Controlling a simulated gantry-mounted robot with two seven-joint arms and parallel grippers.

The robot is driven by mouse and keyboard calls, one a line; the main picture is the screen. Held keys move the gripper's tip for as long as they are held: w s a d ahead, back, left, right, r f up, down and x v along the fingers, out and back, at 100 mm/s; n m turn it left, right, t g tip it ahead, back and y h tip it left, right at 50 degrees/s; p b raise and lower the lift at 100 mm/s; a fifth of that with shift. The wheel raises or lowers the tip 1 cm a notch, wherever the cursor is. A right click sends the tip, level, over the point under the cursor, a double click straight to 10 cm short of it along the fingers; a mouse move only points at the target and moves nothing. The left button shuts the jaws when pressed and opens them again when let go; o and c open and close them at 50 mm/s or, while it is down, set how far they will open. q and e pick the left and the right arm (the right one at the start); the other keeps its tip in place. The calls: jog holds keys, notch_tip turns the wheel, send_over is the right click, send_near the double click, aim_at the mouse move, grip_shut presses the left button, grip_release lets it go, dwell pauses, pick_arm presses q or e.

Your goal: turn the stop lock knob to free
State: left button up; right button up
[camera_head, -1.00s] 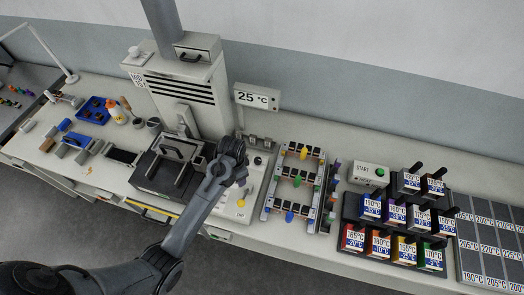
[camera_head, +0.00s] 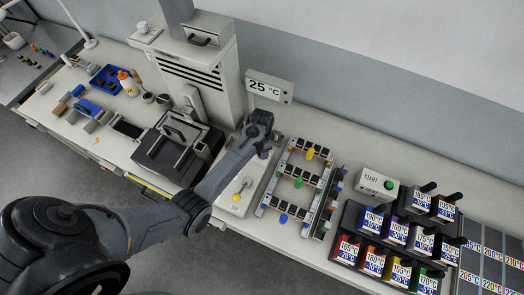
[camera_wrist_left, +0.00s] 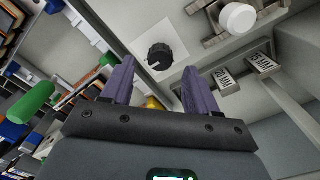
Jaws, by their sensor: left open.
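A black round knob (camera_wrist_left: 160,57) with a pale pointer mark sits on a white square plate in the left wrist view. It lies ahead of and between the fingertips of my left gripper (camera_wrist_left: 158,70); I cannot tell if they touch it. The gripper is open with nothing between its purple-grey fingers. In the head view my left gripper (camera_head: 262,152) is over the back of the pale control panel (camera_head: 232,206) and hides that part. The knob's lettering is not readable. My right gripper is not in view.
A white round knob (camera_wrist_left: 237,18) and two small label plates (camera_wrist_left: 242,71) are close by in the wrist view. A yellow knob (camera_head: 236,197) stands at the panel's front. A connector rack (camera_head: 297,180) is just right, and a dark press (camera_head: 178,150) left.

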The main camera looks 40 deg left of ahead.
pick_arm(q)
jog(key=shift+f, duration=1.6)
jog(key=c, duration=1)
jog(key=shift+c, duration=0.2)
